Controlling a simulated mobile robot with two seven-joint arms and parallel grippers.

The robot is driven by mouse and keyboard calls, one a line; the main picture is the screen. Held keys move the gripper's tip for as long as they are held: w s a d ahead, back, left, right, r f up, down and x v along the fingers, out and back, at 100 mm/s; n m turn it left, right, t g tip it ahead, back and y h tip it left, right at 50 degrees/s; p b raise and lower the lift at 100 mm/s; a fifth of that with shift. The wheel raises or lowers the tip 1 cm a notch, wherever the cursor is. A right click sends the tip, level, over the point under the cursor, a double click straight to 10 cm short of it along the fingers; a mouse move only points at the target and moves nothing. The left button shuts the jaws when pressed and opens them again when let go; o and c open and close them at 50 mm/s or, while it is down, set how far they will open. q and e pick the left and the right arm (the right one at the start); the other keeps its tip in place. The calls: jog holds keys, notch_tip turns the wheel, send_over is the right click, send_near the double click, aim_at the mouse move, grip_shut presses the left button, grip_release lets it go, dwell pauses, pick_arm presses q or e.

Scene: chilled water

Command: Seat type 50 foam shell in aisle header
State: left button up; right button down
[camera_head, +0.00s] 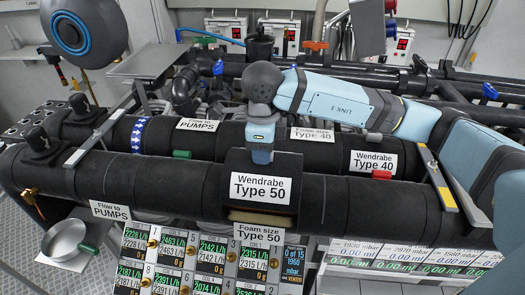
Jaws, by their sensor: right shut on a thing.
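The type 50 foam shell (234,163) is a black half-sleeve with a white label reading "Wendrabe Type 50". It is over the front black pipe, the aisle header (150,184), near the picture's middle. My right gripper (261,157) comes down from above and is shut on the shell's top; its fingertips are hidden. A tan strip (258,217) shows under the shell's lower edge, above a "Foam size Type 50" tag (258,233). I cannot tell whether the shell is fully down on the pipe. My left gripper is not in view.
A second insulated pipe (335,148) runs behind, with type 40 labels. Green (182,154) and red (381,174) handles stick up between the pipes. A yellow-edged bracket (436,178) crosses at right. A pan (64,239) sits lower left; display panels (210,262) are below.

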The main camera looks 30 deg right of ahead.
aim_at(263, 172)
jog(key=shift+b, duration=0.3)
dwell(0.7)
jog(key=shift+f, duration=0.15)
jog(key=shift+f+b, duration=0.35)
jog(key=shift+b, duration=0.15)
jog(key=shift+f+b, duration=2.05)
jog(key=shift+f, duration=0.15)
jog(key=shift+f+b, duration=0.5)
jog(key=c, duration=0.9)
grip_release()
